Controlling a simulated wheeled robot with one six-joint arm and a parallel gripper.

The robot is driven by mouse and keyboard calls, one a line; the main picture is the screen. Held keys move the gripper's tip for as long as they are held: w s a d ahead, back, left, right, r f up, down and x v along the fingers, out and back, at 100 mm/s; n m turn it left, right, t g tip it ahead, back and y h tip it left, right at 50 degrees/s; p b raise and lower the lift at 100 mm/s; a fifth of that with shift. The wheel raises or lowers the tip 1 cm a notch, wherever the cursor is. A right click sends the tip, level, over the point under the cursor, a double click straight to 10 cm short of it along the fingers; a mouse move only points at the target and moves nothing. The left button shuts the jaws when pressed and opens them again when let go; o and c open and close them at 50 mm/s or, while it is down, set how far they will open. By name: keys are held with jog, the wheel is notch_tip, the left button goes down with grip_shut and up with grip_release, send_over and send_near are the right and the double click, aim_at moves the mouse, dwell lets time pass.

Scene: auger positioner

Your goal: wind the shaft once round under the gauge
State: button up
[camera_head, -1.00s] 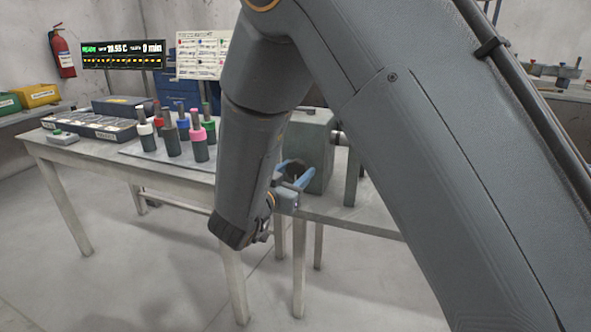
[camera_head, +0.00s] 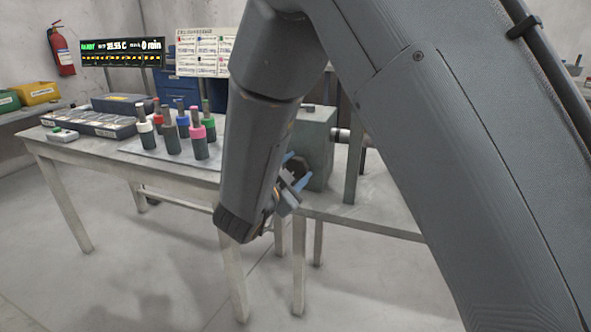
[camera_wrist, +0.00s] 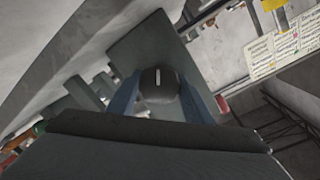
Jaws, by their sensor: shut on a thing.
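My gripper (camera_head: 296,172) has blue fingers and is shut on a dark knob (camera_wrist: 160,90) on the side of a grey-green housing (camera_head: 318,135). In the wrist view the knob sits between the two blue fingers and has a light mark on its face. The housing (camera_wrist: 146,45) shows behind it as a flat plate. A light shaft (camera_head: 350,136) comes out of the housing's right side toward a grey upright plate (camera_head: 354,165). My arm covers much of the right side. I cannot make out a gauge over the shaft.
The housing stands on a table (camera_head: 385,218). A status screen (camera_head: 122,52) hangs behind. The floor in front is clear.

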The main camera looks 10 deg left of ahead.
jog(key=shift+d+f, duration=0.15)
jog(key=shift+f, duration=0.05)
jog(key=o, duration=1)
jog(key=shift+r, duration=0.1)
jog(key=shift+s, duration=0.2)
jog(key=v, duration=0.7)
jog(key=shift+s, duration=0.25)
jog(key=shift+r, duration=0.1)
